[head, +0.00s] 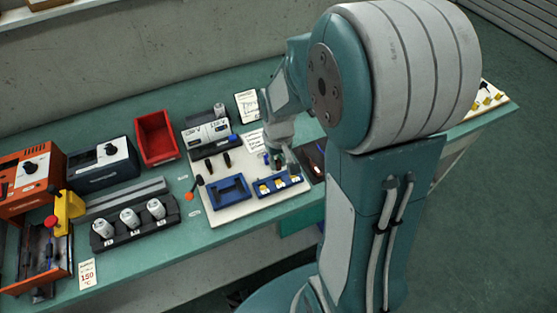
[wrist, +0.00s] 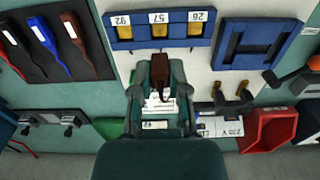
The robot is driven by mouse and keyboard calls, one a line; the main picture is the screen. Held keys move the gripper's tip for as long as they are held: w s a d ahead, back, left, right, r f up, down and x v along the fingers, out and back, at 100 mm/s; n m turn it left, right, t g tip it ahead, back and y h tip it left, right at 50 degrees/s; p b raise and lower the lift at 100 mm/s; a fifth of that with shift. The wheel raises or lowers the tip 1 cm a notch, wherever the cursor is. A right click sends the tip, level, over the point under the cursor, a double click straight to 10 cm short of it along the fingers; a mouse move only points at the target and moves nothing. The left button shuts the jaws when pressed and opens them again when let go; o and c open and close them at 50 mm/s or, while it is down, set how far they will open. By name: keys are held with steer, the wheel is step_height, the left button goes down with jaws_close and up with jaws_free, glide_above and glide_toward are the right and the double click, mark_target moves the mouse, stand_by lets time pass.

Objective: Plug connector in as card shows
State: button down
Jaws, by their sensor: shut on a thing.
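My gripper (wrist: 160,72) is shut on a dark brown connector (wrist: 159,66), which stands up between the fingertips. In the head view my gripper (head: 277,160) is low over the right part of the white board, and the arm partly hides it. The blue socket block (wrist: 117,24) lies just beyond the held piece in the wrist view, with three yellow sockets and number labels. It also shows in the head view (head: 281,190). White cards (head: 247,106) lie near the back; their print is too small to read. The connector's lower end is hidden.
A blue open frame (head: 229,198) lies left of the socket block. Two dark pieces (head: 209,165) stand behind it. A red bin (head: 156,138) and a grey meter (head: 104,164) stand further left.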

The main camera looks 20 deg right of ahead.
steer(key=shift+f, duration=2.4)
steer(key=shift+s+f, duration=0.1)
steer(key=shift+f, duration=0.45)
stand_by(0.5)
steer(key=c, duration=0.9)
jaws_free()
steer(key=shift+r, duration=0.1)
steer(key=shift+r, duration=2.15)
steer(key=o, duration=0.6)
steer(key=shift+c, duration=0.2)
